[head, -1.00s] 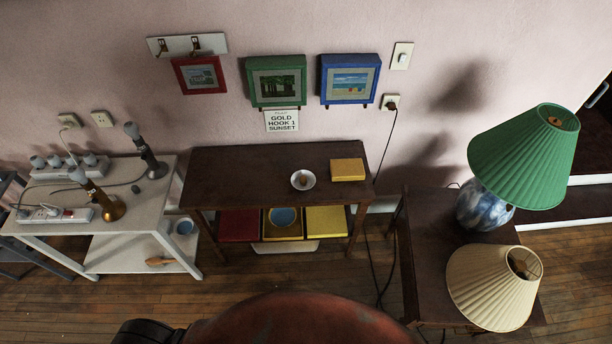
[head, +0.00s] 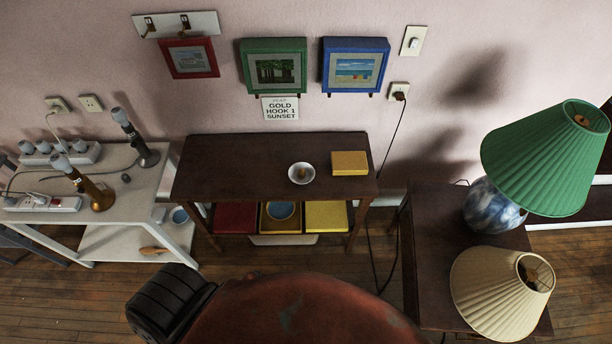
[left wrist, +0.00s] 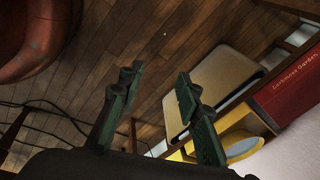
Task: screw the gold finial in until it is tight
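A small gold-brown piece (head: 303,173), too small to identify surely as the finial, lies in a white dish (head: 292,179) on the dark wooden console table (head: 235,165). The green pleated shade (head: 545,160) sits on a blue-and-white lamp base (head: 490,207) on the dark side table at right. A brownish spot (head: 581,120) shows in its top opening; I cannot tell what it is. A cream shade (head: 490,295) lies tilted in front. My left gripper (left wrist: 158,82) is open and empty in the left wrist view, above the floor near shelf compartments. My right gripper is not seen.
A yellow box (head: 349,163) stands beside the dish. Red, brown and yellow bins (head: 326,217) fill the lower shelf. A white table (head: 118,178) at left holds two lamp stems and power strips. A cord (head: 384,165) hangs from the wall outlet between the tables.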

